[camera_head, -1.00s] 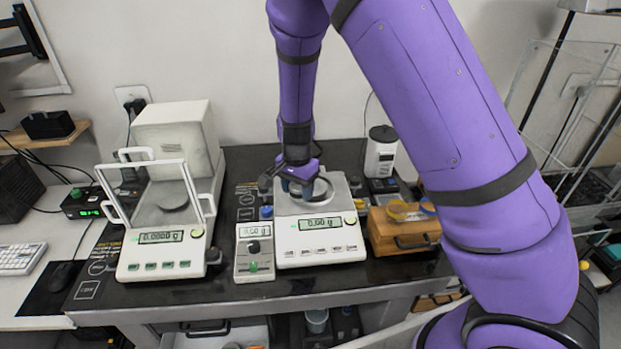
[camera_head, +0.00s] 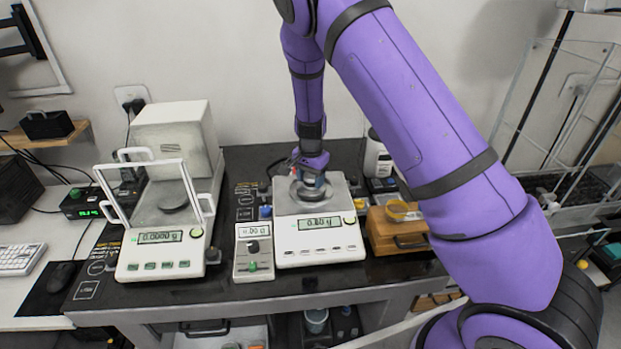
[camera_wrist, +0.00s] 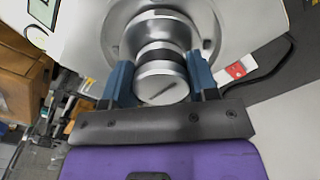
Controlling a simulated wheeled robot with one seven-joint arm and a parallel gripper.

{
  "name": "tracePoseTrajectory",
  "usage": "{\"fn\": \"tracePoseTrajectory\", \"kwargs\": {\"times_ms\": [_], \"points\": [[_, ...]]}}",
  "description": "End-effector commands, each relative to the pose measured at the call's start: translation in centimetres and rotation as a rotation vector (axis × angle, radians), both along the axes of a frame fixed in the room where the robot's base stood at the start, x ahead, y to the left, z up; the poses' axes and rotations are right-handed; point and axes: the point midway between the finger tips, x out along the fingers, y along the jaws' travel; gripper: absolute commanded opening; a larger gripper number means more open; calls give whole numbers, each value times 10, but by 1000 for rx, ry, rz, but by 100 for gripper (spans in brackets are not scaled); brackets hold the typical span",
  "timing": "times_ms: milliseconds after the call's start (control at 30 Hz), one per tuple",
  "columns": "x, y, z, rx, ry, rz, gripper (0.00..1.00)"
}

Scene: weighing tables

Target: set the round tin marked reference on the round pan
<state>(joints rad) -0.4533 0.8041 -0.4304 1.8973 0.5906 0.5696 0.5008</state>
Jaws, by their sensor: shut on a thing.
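My gripper (camera_head: 310,178) is over the middle balance (camera_head: 318,236), pointing down. In the wrist view its two blue fingers (camera_wrist: 158,62) are shut on the sides of a silver round tin (camera_wrist: 160,88) with a dark band and a slot in its near face. I can read no mark on the tin. Beyond the tin is a round metal pan (camera_wrist: 117,36), which also shows below my gripper in the head view (camera_head: 294,193). The tin is in line with the pan; I cannot tell whether they touch.
A balance with an open glass shield (camera_head: 160,262) stands at the left. A small grey control box (camera_head: 254,262) is between the balances. Dark table shows at the front edge.

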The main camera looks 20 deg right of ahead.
Motion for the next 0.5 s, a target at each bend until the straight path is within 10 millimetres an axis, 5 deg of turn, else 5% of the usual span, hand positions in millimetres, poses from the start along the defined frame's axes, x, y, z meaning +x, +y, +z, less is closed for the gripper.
{"fn": "tracePoseTrajectory", "kwargs": {"times_ms": [333, 367, 467, 500], "points": [[0, 0, -3, 1, -1, 1, 29], [0, 1, -3, 1, -1, 1, 56], [0, 1, -3, 1, -1, 1, 79], [0, 1, -3, 1, -1, 1, 79]]}}
